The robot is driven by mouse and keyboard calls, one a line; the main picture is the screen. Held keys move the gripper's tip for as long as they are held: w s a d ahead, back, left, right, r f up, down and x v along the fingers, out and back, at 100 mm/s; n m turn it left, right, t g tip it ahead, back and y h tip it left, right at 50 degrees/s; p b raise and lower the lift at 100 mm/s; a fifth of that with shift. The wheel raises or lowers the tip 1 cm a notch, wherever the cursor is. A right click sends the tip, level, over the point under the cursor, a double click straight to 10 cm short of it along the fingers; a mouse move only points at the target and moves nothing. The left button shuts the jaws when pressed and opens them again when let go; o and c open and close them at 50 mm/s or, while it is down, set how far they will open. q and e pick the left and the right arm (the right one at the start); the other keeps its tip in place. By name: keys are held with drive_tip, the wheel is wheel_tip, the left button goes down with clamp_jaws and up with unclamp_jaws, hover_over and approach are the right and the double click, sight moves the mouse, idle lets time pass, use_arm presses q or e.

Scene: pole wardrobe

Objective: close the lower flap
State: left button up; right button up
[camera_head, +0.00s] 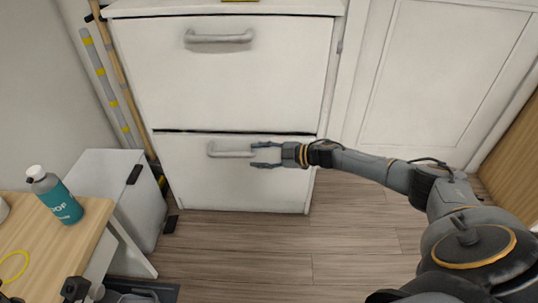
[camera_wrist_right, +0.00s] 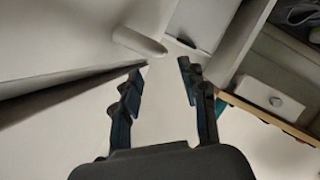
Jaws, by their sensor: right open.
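The white cabinet has an upper flap (camera_head: 220,80) and a lower flap (camera_head: 235,188). The lower flap stands nearly flush, with a thin dark gap along its top edge. It has a grey bar handle (camera_head: 225,154). My right gripper (camera_head: 252,156) is open and empty, its fingertips by the handle's right end. I cannot tell whether they touch. In the right wrist view the open fingers (camera_wrist_right: 163,75) show, with the handle's rounded end (camera_wrist_right: 140,40) ahead and left of them on the lower flap (camera_wrist_right: 50,35).
A wooden table (camera_head: 40,240) with a teal bottle (camera_head: 58,200) stands at lower left. A white bin (camera_head: 125,190) stands beside the cabinet, with poles (camera_head: 105,75) behind. A white door (camera_head: 440,80) is on the right. The floor (camera_head: 300,245) before the cabinet is clear.

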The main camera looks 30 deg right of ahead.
drive_tip(key=shift+v, duration=1.9)
